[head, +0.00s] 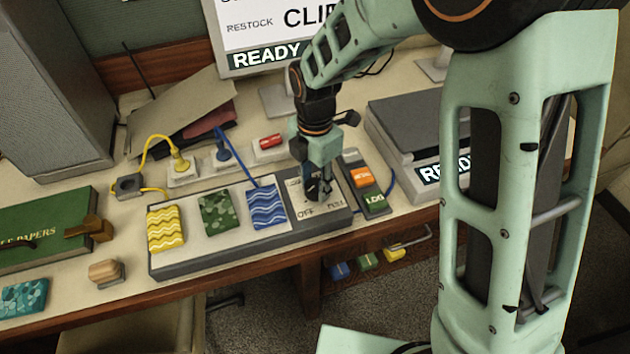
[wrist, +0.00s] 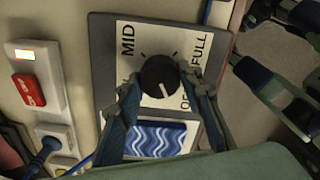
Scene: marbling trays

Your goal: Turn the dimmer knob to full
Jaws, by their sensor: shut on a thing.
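The dimmer knob (wrist: 157,72) is a round black knob on a pale plate marked MID, FULL and OFF. In the wrist view its white pointer line points down and slightly right, toward the blue wave tile's side and nearer OFF than FULL. My gripper (wrist: 161,84) is shut on the knob, one finger on each side. In the head view my gripper (head: 318,188) reaches down over the plate at the right end of the grey panel (head: 215,262) and mostly hides the knob. The OFF and FULL words show in front of it.
Blue wave (head: 266,207), green (head: 216,214) and yellow (head: 166,229) tiles lie on the panel. Right of it is a strip with orange and green buttons (head: 361,177). A red switch (head: 270,142) and plugs with cords are behind. The desk's front edge is close.

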